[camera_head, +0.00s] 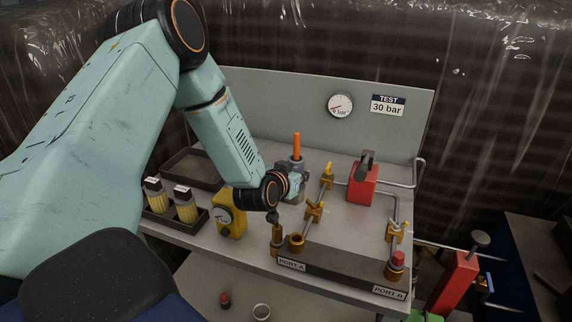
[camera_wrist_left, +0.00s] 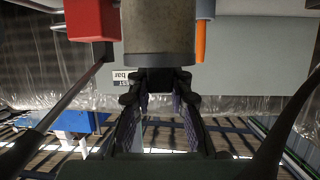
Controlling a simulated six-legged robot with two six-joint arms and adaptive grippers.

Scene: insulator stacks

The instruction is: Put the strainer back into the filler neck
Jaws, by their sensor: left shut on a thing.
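My left gripper (camera_head: 273,216) points down at the front of the bench, left of centre. It is shut on the strainer (camera_head: 277,234), a small brownish cylinder that hangs below the fingers. In the left wrist view the strainer (camera_wrist_left: 158,28) is large, with a grey rim (camera_wrist_left: 158,60) at the fingertips (camera_wrist_left: 158,76). An open brass ring, which looks like the filler neck (camera_head: 296,242), stands just right of the strainer near the PORT A label. In the head view the strainer's lower end overlaps the brass and block there; I cannot tell whether they touch. My right gripper does not show.
A yellow gauge unit (camera_head: 230,213) stands close on the left, beside a tray (camera_head: 158,221) of yellow-bodied cartridges. A grey pump with an orange handle (camera_head: 297,146) stands behind my gripper. Brass valves (camera_head: 314,212), pipes and a red box (camera_head: 363,185) lie to the right.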

